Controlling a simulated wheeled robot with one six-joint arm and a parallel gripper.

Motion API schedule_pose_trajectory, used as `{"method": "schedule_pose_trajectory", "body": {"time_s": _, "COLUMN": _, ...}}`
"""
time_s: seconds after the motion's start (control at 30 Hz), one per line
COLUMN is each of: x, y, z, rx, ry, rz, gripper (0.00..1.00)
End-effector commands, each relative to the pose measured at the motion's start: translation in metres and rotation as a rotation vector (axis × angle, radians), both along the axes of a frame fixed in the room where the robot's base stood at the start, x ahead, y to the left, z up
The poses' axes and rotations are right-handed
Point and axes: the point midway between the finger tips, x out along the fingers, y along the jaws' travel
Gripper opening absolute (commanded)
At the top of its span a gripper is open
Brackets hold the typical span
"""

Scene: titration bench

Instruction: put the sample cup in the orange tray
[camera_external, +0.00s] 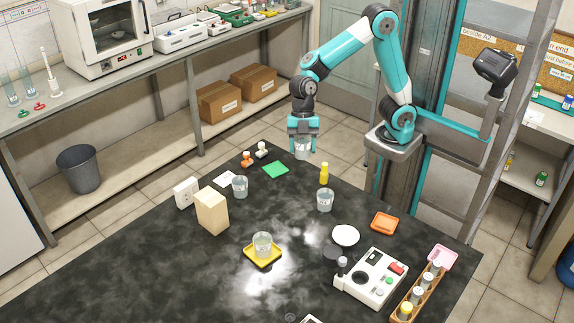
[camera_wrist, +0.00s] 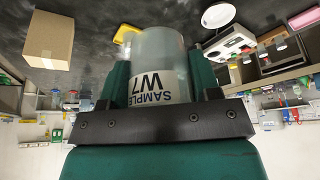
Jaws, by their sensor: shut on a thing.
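My gripper (camera_external: 302,140) is shut on the sample cup (camera_external: 302,153), held in the air beyond the far edge of the dark table. In the wrist view the cup (camera_wrist: 160,60) is a greyish translucent cup between the green fingers (camera_wrist: 158,85), with a label reading "SAMPLE W7" upside down. The small orange tray (camera_external: 385,222) lies on the right part of the table, to the right of and below the gripper in the external view. It looks empty.
A yellow bottle (camera_external: 324,174) and a clear cup (camera_external: 324,200) stand between gripper and tray. Another cup (camera_external: 262,243) is on a yellow tray (camera_external: 250,254). Near the orange tray are a white dish (camera_external: 345,235), a white instrument (camera_external: 370,281) and a vial rack (camera_external: 405,306).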

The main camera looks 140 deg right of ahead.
Motion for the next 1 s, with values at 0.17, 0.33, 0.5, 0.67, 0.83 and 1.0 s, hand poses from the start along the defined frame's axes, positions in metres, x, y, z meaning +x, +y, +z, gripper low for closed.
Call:
{"method": "schedule_pose_trajectory", "body": {"time_s": 0.17, "x": -0.003, "y": 0.1, "z": 0.002, "rx": 0.002, "ry": 0.001, "rz": 0.497, "gripper": 0.32}}
{"method": "schedule_pose_trajectory", "body": {"time_s": 0.33, "x": -0.032, "y": 0.19, "z": 0.004, "rx": 0.002, "ry": 0.001, "rz": 1.009, "gripper": 0.32}}
{"method": "schedule_pose_trajectory", "body": {"time_s": 0.5, "x": -0.068, "y": 0.247, "z": 0.006, "rx": 0.001, "ry": 0.0, "rz": 1.403, "gripper": 0.32}}
{"method": "schedule_pose_trajectory", "body": {"time_s": 0.67, "x": -0.088, "y": 0.27, "z": 0.007, "rx": 0.001, "ry": -0.001, "rz": 1.599, "gripper": 0.32}}
{"method": "schedule_pose_trajectory", "body": {"time_s": 0.83, "x": -0.095, "y": 0.277, "z": -0.009, "rx": 0.006, "ry": 0.003, "rz": 1.655, "gripper": 0.32}}
{"method": "schedule_pose_trajectory", "body": {"time_s": 1.0, "x": -0.095, "y": 0.276, "z": -0.055, "rx": 0.006, "ry": 0.007, "rz": 1.654, "gripper": 0.32}}
